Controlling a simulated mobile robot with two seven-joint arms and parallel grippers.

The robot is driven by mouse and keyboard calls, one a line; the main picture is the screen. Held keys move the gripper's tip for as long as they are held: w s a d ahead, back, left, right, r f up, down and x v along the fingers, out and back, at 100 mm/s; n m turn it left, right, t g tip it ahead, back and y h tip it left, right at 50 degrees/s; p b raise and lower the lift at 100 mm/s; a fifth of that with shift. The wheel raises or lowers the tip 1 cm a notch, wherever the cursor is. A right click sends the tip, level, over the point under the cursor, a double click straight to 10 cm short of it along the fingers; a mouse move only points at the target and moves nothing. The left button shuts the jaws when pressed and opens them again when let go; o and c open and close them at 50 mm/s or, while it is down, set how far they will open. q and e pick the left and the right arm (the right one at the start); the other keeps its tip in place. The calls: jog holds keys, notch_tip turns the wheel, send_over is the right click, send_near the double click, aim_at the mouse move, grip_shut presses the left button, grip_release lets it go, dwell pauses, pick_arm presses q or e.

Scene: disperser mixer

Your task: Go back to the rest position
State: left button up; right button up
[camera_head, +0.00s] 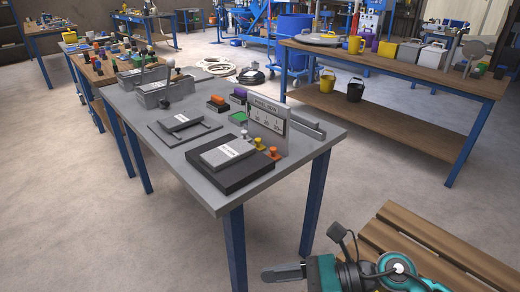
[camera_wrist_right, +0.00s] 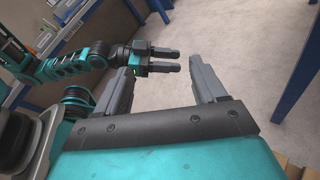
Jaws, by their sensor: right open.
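My right gripper (camera_head: 282,273) shows at the bottom of the head view, in front of the grey table's near end, with one grey finger pointing left. In the right wrist view its two fingers (camera_wrist_right: 166,72) stand wide apart with nothing held between them. My left gripper (camera_wrist_right: 176,60) shows beyond them in the right wrist view, at the end of a teal arm. Its two dark fingers lie side by side, seen small and from an angle, so its opening is unclear. I see nothing in it. It is not in the head view.
The grey table (camera_head: 209,193) carries a dark scale (camera_head: 228,160), a panel (camera_head: 268,113), coloured knobs and trays. A wooden slatted surface (camera_head: 432,245) lies near my right arm. A workbench (camera_head: 400,65) with containers stands at back right. Open floor (camera_head: 385,150) lies between.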

jog(key=w+r+m+t+y, duration=0.25)
jog(key=r+m+t, duration=0.35)
jog(key=m, duration=0.5)
jog(key=w+d+f+m+t+h+p, duration=0.35)
jog(key=d+m+t+h, duration=0.45)
jog(key=m, duration=1.1)
pick_arm(q)
jog(key=shift+s+a+r+y, duration=0.15)
jog(key=shift+s+a+r, duration=0.2)
jog(key=shift+r, duration=0.2)
jog(key=shift+s+a+r+y, duration=0.2)
jog(key=shift+a+r, duration=0.1)
jog(key=shift+r, duration=0.2)
pick_arm(e)
jog(key=s+d+f+m+g+h, duration=0.2)
jog(key=s+d+f+m+h, duration=0.1)
jog(key=f+m, duration=0.4)
jog(key=s+d+f+m+g+h, duration=0.1)
jog(key=s+d+f+m+h, duration=0.3)
jog(key=f+m, duration=0.3)
jog(key=s+m, duration=0.1)
jog(key=m, duration=0.2)
jog(key=shift+s+f+g+h, duration=0.3)
jog(key=shift+g+h, duration=0.05)
jog(key=shift+g, duration=0.05)
